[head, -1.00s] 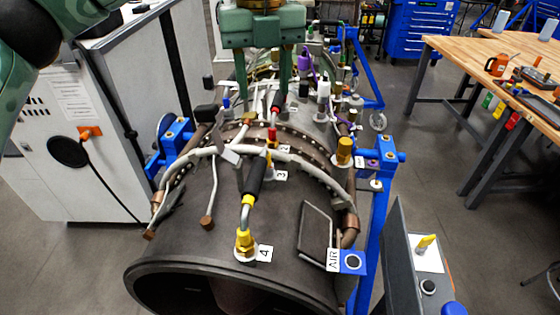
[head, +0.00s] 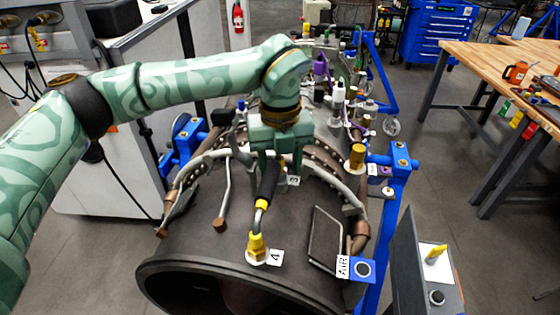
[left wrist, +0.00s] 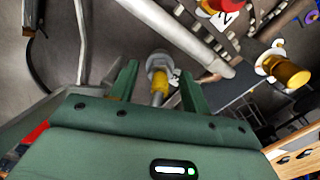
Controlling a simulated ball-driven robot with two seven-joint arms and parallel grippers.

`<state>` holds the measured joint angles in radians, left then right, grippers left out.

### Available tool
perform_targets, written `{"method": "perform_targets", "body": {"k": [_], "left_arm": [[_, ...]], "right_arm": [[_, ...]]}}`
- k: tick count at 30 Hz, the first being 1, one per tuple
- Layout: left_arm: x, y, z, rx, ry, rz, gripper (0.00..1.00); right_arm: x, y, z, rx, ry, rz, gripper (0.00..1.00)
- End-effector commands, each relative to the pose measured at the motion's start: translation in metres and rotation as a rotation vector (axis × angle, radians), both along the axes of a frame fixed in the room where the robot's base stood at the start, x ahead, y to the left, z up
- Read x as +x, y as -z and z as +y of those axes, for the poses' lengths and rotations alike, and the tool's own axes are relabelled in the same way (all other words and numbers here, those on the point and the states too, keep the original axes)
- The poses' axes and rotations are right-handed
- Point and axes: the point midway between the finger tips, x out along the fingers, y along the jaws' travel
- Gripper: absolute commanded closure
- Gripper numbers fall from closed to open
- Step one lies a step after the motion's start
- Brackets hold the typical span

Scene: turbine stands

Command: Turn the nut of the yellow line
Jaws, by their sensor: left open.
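The yellow line, with a black sleeve (head: 268,182) and yellow bands, rises from a gold-coloured nut (head: 257,247) beside label 4 on the dark turbine casing. My left gripper (head: 278,168) is open and points down at the upper end of the sleeve, near label 3, farther back than the nut. In the left wrist view, a grey fitting (left wrist: 158,62) with a yellow band (left wrist: 160,84) shows between the open fingers (left wrist: 160,73). I cannot tell whether they touch it. The line's upper end is hidden behind my gripper in the head view. My right gripper is not in view.
Grey pipes and a brown ring curve round the casing (head: 200,250). A brass fitting (head: 357,157) stands to the right, near the blue stand (head: 390,190). A flat dark tablet-like panel (head: 325,238) lies on the casing.

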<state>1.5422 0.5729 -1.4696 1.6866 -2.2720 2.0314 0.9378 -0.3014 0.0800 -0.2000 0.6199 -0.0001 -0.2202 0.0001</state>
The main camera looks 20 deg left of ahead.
Motion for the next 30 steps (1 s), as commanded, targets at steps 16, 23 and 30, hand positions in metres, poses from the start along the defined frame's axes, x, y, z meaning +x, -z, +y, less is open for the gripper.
{"method": "perform_targets", "body": {"k": [16,23,30], "left_arm": [[0.0002,0.0004,0.0001,0.000,0.001,0.000,0.96],[0.0007,-0.0004,0.0003,0.000,0.049,-0.002,0.96],[0.0011,-0.0010,0.0004,0.001,0.198,-0.003,0.96]], "right_arm": [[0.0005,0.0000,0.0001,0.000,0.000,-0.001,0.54],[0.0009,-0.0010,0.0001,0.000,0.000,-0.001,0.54],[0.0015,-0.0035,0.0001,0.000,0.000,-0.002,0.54]]}}
